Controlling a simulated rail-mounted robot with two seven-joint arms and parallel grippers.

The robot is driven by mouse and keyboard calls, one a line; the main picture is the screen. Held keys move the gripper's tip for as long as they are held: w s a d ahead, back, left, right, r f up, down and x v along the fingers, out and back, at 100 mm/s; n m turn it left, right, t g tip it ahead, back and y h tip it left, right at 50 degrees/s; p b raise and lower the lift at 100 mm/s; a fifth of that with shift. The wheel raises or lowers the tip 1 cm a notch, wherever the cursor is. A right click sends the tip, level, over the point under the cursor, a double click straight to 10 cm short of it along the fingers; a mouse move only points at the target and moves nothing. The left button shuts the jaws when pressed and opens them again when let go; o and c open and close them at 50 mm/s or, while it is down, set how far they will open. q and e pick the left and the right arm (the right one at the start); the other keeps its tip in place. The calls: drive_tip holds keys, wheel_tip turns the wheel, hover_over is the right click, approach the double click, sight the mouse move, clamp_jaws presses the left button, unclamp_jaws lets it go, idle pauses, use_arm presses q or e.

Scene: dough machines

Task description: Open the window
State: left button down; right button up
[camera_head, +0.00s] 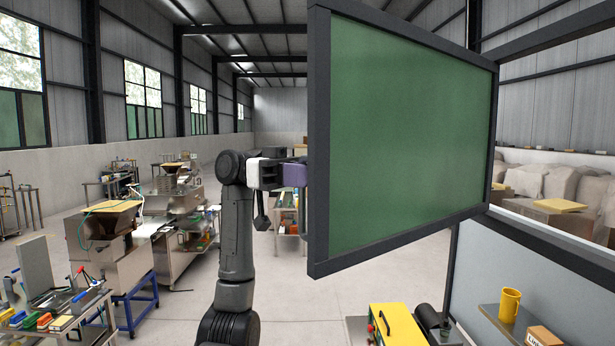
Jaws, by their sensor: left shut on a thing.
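The window (405,130) is a green pane in a dark grey frame. It stands swung out at an angle from its opening on the right, with its free edge toward me on the left. My left gripper (296,173) is at the middle of that free edge, shut on the window. The frame hides its fingertips, so the exact grip point cannot be seen. My right gripper is not in view.
A shelf (552,341) below the opening holds a yellow mug (509,305) and a small box (543,336). A yellow machine (396,325) stands below the window. Dough machines (112,245) and a tool table (55,315) stand at left. The floor between is clear.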

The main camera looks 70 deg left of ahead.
use_arm(q)
drive_tip(key=shift+s+r, duration=0.1)
drive_tip(key=c, duration=1.4)
unclamp_jaws()
drive_tip(key=shift+o, duration=1.2)
drive_tip(key=v, duration=1.3)
drive_tip(key=shift+s+a+b, duration=0.2)
drive_tip(key=shift+a+b, duration=0.15)
drive_tip(key=shift+b, duration=0.05)
